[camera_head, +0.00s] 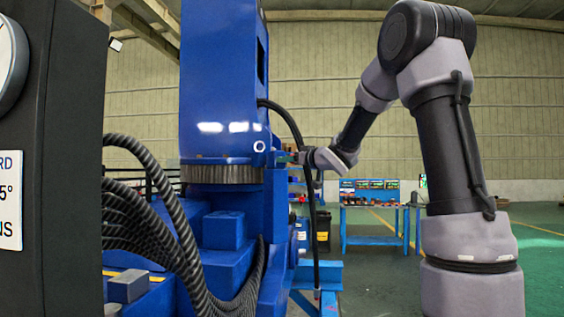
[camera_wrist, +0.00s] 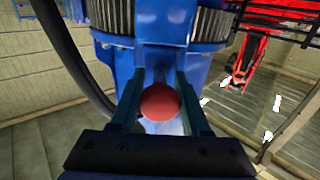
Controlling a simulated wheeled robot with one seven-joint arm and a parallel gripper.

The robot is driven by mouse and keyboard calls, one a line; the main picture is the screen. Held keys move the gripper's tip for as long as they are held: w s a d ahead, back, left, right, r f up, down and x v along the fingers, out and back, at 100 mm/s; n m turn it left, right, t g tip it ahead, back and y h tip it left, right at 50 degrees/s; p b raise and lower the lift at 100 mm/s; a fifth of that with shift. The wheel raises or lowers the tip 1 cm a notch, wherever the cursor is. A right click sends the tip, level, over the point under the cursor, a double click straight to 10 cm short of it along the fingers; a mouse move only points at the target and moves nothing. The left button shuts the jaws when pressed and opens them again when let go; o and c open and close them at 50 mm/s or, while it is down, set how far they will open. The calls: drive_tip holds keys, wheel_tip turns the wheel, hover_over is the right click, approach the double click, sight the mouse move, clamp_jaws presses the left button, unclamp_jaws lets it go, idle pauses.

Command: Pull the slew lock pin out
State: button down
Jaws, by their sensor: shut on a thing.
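The slew lock pin shows as a round red knob (camera_wrist: 160,102) in the wrist view, in front of the blue crane column (camera_wrist: 162,25). My gripper (camera_wrist: 160,76) has one dark finger on each side of the knob and is shut on the pin. The pin's shaft is hidden behind the knob, so how deep it sits cannot be told. In the head view my gripper (camera_head: 298,157) reaches the right side of the blue crane column (camera_head: 222,80), near the toothed slew ring (camera_head: 222,174). The knob cannot be made out there.
A black hose (camera_head: 309,190) hangs down close beside my gripper. Thick ribbed hoses (camera_head: 185,235) run across the crane base at left. A dark panel (camera_head: 60,130) fills the left edge. A blue workbench (camera_head: 372,240) stands behind, with open floor at right.

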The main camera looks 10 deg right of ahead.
drive_tip(key=shift+s+d, duration=0.3)
drive_tip(key=shift+s, duration=0.15)
drive_tip(key=shift+f, duration=0.1)
drive_tip(key=shift+c, duration=2.1)
unclamp_jaws()
drive_tip(key=shift+s, duration=0.1)
drive_tip(key=shift+s+d, duration=0.1)
drive_tip(key=shift+s, duration=0.05)
drive_tip(key=v, duration=1)
drive_tip(key=shift+s, duration=0.25)
drive_tip(key=shift+d, duration=0.2)
